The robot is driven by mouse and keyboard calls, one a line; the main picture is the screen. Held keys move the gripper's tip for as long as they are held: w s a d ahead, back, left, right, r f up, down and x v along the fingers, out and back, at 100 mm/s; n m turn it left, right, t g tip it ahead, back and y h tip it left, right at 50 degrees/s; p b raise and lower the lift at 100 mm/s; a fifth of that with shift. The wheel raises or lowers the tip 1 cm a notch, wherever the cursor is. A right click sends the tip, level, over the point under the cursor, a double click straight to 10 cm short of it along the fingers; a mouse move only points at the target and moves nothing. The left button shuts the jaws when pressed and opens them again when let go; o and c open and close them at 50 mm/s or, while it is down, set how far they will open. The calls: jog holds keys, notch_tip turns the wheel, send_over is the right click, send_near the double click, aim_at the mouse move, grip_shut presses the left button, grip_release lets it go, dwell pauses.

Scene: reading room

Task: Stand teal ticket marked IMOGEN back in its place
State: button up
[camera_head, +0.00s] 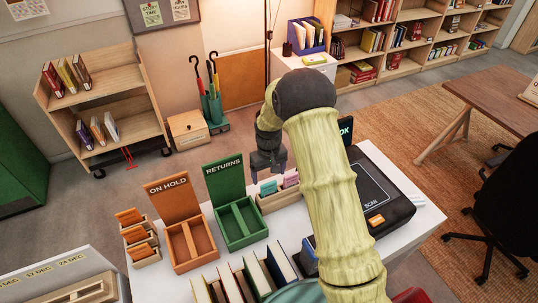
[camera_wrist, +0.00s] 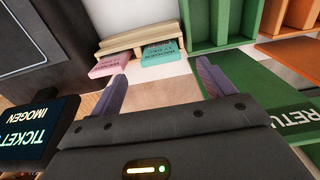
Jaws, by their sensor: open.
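A teal ticket (camera_head: 268,187) stands at the left part of a small light-wood rack (camera_head: 283,199) on the white desk. A pink ticket (camera_head: 290,180) stands to its right. In the wrist view, the teal ticket (camera_wrist: 160,54) and pink ticket (camera_wrist: 109,65) show at the rack (camera_wrist: 122,42); the lettering is too small to read surely. My gripper (camera_wrist: 163,76) is open and empty, with the teal ticket beyond the gap between its fingers. In the head view my gripper (camera_head: 269,168) hangs just above and behind the rack. A dark display (camera_wrist: 38,128) reads TICKET IMOGEN.
A green RETURNS tray (camera_head: 240,222) stands left of the rack, then an orange ON HOLD tray (camera_head: 190,242) and a rack of orange cards (camera_head: 140,240). A black scanner (camera_head: 378,195) is at right. Upright books (camera_head: 255,272) stand in front.

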notch_tip(320, 180, up, 10)
jog(key=b, duration=0.1)
dwell(0.9)
jog(key=s+d+r+m+t, duration=0.1)
jog(key=s+d+r+m, duration=0.1)
jog(key=s+d, duration=0.4)
jog(key=s+d+r+m+t, duration=0.1)
jog(key=s+d, duration=0.4)
jog(key=s, duration=1.2)
jog(key=shift+d+r+m+t, duration=0.3)
jog(key=shift+d+r+m, duration=0.1)
jog(key=shift+r+m, duration=0.35)
jog(key=shift+s+f, duration=0.1)
jog(key=shift+s, duration=0.05)
